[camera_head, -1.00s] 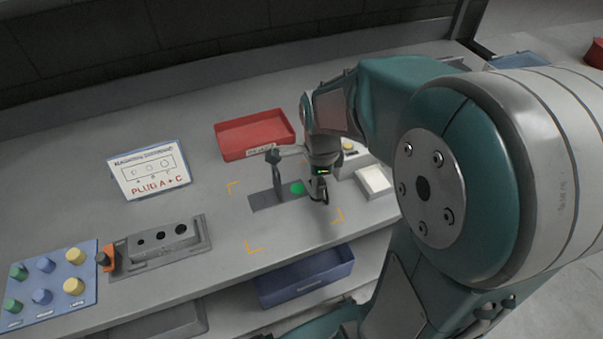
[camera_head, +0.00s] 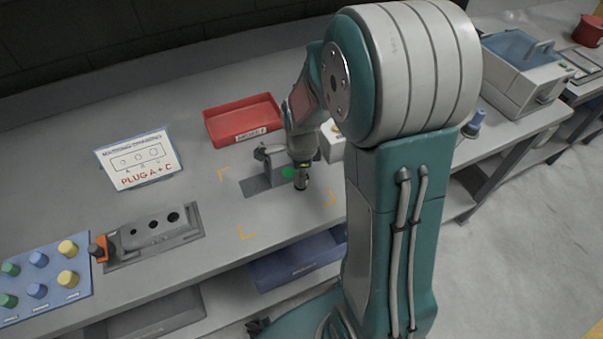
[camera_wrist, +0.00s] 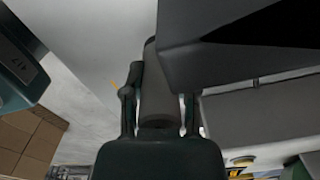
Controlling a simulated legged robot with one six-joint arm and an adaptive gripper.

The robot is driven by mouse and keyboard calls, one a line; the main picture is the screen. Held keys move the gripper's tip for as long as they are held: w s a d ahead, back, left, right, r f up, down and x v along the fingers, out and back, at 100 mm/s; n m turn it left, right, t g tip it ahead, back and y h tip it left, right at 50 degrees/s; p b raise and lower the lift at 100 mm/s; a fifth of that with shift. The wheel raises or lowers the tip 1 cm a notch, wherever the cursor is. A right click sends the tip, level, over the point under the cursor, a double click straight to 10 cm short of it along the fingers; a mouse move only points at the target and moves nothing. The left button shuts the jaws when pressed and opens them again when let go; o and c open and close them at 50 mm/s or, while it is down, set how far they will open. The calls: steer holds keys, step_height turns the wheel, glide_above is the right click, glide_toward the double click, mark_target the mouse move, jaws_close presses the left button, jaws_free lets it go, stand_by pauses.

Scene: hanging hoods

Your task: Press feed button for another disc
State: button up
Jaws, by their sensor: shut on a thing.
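A pale box (camera_head: 331,145) with a yellow button (camera_head: 337,130) on top stands right of my gripper in the head view. My arm hides much of it, and I cannot read a feed label. My gripper (camera_head: 302,172) points down over the bench, beside a grey fixture (camera_head: 262,184) with a green disc-like spot (camera_head: 288,173). The wrist view shows both fingers of my gripper (camera_wrist: 159,112) shut on a dark grey cylinder (camera_wrist: 158,85). Its far end is partly hidden by a dark block (camera_wrist: 245,55). My gripper is apart from the yellow button.
A red tray (camera_head: 243,122) lies behind the fixture. A sign (camera_head: 138,160), a grey block with holes (camera_head: 152,236) and a blue panel of coloured knobs (camera_head: 45,275) are at left. A blue bin (camera_head: 297,258) is below the front edge. Bench between is clear.

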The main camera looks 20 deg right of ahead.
steer(key=shift+f, duration=0.1)
steer(key=o, duration=0.9)
